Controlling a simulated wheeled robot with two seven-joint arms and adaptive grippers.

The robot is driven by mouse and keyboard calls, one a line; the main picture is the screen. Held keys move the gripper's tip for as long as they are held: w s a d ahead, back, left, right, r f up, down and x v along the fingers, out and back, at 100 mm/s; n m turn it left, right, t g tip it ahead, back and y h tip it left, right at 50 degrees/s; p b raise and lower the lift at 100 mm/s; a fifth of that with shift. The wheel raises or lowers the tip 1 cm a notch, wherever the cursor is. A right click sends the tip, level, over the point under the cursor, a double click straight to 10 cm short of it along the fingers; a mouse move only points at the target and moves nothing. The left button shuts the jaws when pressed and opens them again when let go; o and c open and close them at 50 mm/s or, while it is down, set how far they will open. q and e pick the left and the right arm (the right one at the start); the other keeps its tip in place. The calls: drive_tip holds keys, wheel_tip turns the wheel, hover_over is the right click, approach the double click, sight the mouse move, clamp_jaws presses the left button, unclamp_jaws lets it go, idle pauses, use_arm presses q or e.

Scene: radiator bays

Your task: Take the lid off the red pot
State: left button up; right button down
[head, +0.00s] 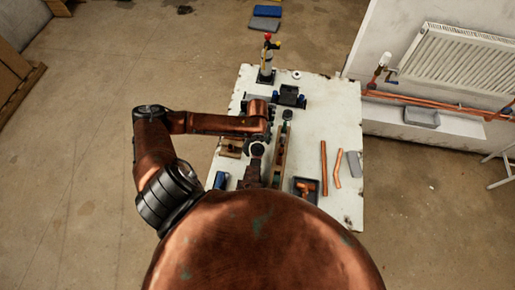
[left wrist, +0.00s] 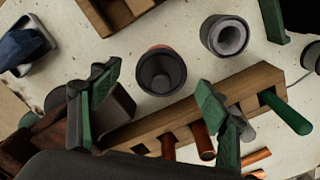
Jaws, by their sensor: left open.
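In the left wrist view a round, dark grey piece with a recessed top (left wrist: 160,70) stands on the bench. A thin strip of red shows behind its rim, which looks like the red pot (left wrist: 160,47) under a dark lid; its side is mostly hidden. My left gripper (left wrist: 158,78) is open and empty, its green-padded fingers apart on either side of the dark piece in the picture. I cannot tell how far above it they are. In the head view my own arm covers most of this spot. My right gripper is not in view.
A wooden rack (left wrist: 180,112) with copper and green-handled pieces runs close beside the pot. A grey cup-shaped piece with a pale inside (left wrist: 225,36) stands near it. A blue object (left wrist: 22,45) lies left. Copper pipes (head: 323,168) lie on the bench (head: 343,125) at the right.

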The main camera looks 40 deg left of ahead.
use_arm(q)
drive_tip(key=shift+f, duration=0.1)
drive_tip(key=c, duration=0.8)
drive_tip(key=shift+s+d, duration=0.1)
drive_tip(key=c, duration=0.7)
drive_tip(key=shift+f, duration=0.15)
drive_tip(key=c, duration=0.4)
